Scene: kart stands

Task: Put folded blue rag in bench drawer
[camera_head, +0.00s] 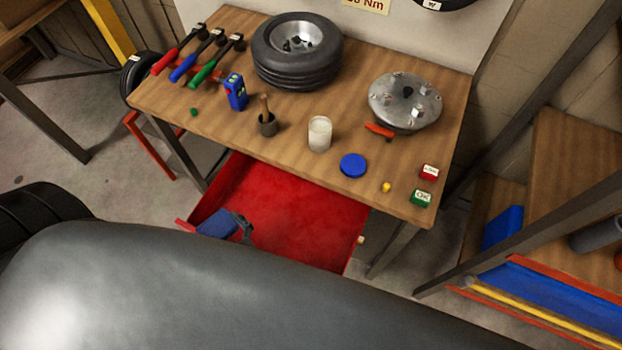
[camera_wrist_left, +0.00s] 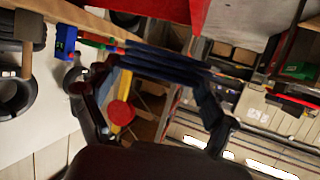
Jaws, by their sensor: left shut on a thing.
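The folded blue rag (camera_head: 216,224) shows near the front left corner of the open red bench drawer (camera_head: 290,215). My left gripper (camera_head: 241,226) is shut on it, its dark fingers at the rag's right side. In the left wrist view the rag (camera_wrist_left: 165,65) spans between the two fingertips of my left gripper (camera_wrist_left: 155,75), and part of the red drawer (camera_wrist_left: 168,12) shows above it. Whether the rag touches the drawer cannot be told. My right gripper is not in view.
The drawer's visible inside is bare. A shelf (camera_head: 575,170) stands at right.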

